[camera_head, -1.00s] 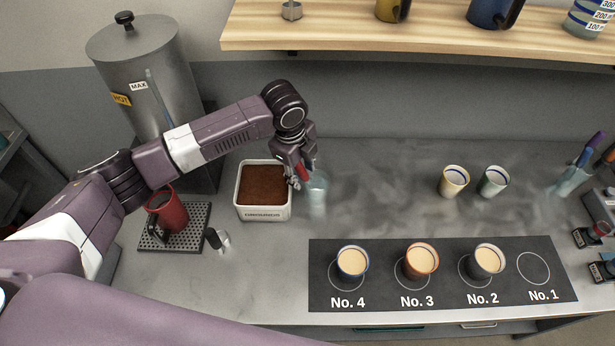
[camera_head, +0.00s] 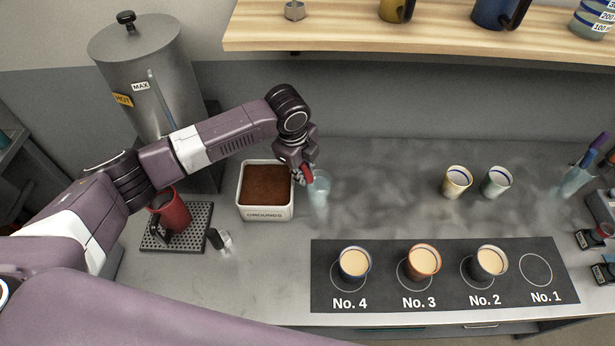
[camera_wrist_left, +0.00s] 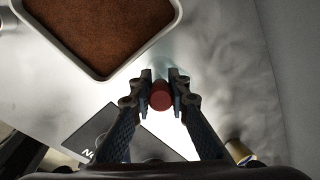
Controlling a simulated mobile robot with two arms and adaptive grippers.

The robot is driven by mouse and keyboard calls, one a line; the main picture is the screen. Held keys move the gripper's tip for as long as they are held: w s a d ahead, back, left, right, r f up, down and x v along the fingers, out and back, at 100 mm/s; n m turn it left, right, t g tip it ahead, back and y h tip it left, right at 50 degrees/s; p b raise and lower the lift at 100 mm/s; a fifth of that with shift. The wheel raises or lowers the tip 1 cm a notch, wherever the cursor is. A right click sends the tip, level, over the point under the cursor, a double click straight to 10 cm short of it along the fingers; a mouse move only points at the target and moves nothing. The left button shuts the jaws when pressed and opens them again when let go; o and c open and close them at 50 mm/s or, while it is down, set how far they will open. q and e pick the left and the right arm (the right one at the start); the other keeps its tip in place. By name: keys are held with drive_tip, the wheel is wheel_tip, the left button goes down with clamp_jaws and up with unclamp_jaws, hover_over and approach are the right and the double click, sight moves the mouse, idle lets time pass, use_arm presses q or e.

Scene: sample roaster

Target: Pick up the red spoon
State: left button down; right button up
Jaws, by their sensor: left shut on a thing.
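The red spoon (camera_wrist_left: 160,97) shows in the left wrist view as a round red handle end between the two fingertips of my left gripper (camera_wrist_left: 161,88). The gripper is shut on it. In the head view my left gripper (camera_head: 302,176) is right of the grounds box, with a bit of the red handle (camera_head: 308,174) showing at its fingers. A clear glass (camera_head: 319,190) stands just below and right of the fingers. The spoon's lower part is hidden, and I cannot tell whether it is still inside the glass. My right gripper is not in view.
A white grounds box (camera_head: 265,213) stands close left of the gripper. A mat (camera_head: 450,300) with three filled cups lies in front right. Two cups (camera_head: 457,182) stand behind it. A wooden shelf (camera_head: 400,38) hangs above. A red mug (camera_head: 172,214) stands on a drip tray at left.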

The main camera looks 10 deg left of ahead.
use_arm(q)
drive_tip(key=shift+w+r, duration=0.1)
drive_tip(key=shift+r, duration=0.4)
wheel_tip(320, 180, up, 8)
drive_tip(key=shift+w+f+b, duration=0.15)
drive_tip(key=shift+f+b, duration=0.05)
drive_tip(key=shift+b, duration=1.05)
drive_tip(key=shift+r, duration=0.7)
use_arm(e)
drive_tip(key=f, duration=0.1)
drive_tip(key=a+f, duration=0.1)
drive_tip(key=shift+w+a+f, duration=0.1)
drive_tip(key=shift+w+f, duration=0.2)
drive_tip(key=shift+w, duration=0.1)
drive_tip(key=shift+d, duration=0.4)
